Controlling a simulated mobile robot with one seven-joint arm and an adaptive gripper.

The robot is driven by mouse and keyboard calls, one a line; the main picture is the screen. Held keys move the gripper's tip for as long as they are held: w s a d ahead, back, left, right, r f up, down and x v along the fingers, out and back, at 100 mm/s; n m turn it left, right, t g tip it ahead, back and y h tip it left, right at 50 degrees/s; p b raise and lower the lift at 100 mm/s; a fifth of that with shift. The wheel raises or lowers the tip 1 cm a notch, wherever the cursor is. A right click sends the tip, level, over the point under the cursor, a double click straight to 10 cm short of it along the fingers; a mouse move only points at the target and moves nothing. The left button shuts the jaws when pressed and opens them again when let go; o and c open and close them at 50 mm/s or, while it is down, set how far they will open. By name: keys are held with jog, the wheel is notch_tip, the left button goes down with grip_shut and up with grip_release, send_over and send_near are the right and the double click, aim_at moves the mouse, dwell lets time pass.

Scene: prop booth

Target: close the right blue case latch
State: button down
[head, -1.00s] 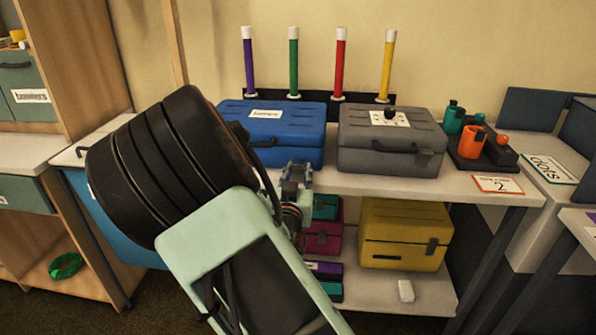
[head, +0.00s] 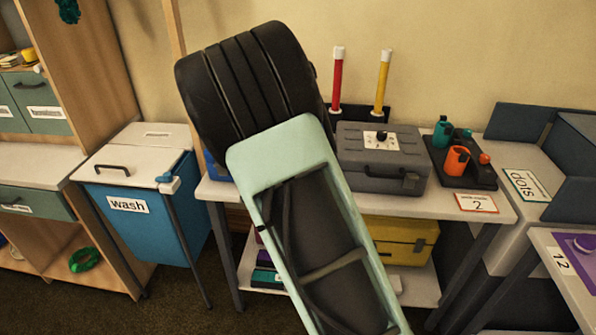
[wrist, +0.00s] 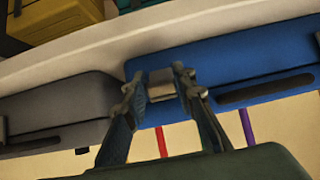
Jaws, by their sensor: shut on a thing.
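The blue case (head: 216,168) is almost wholly hidden behind my arm in the head view, with only a strip of its left side showing. In the wrist view, which is upside down, the front of the blue case (wrist: 235,68) fills the upper right. My gripper (wrist: 158,75) is at the end of the blue case beside the grey case. Its two fingers are shut on a small grey block, the right blue case latch (wrist: 161,91). How far the latch is turned is not clear. The gripper is hidden in the head view.
The grey case (head: 381,160) stands close beside the blue one, right of it in the head view. An orange and teal bottle tray (head: 482,176) is farther right. A yellow case (head: 410,241) sits on the shelf below. A blue wash bin (head: 140,220) stands left.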

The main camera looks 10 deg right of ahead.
jog(key=g+p, duration=0.1)
jog(key=p, duration=0.1)
jog(key=r+g+p, duration=0.1)
jog(key=p, duration=0.1)
jog(key=w+r+g+y+p, duration=0.1)
jog(key=p, duration=0.1)
jog(key=shift+w+d+g+p, duration=0.1)
jog(key=shift+d+g+p, duration=0.15)
jog(key=shift+g+p, duration=0.15)
jog(key=g+p, duration=0.1)
jog(key=w+g+y+p, duration=0.1)
jog(key=g+p, duration=0.1)
jog(key=shift+d, duration=0.2)
jog(key=shift+g+p, duration=0.3)
jog(key=c, duration=1.6)
grip_release()
jog(key=shift+w, duration=0.1)
jog(key=v, duration=1.2)
jog(key=shift+d, duration=0.1)
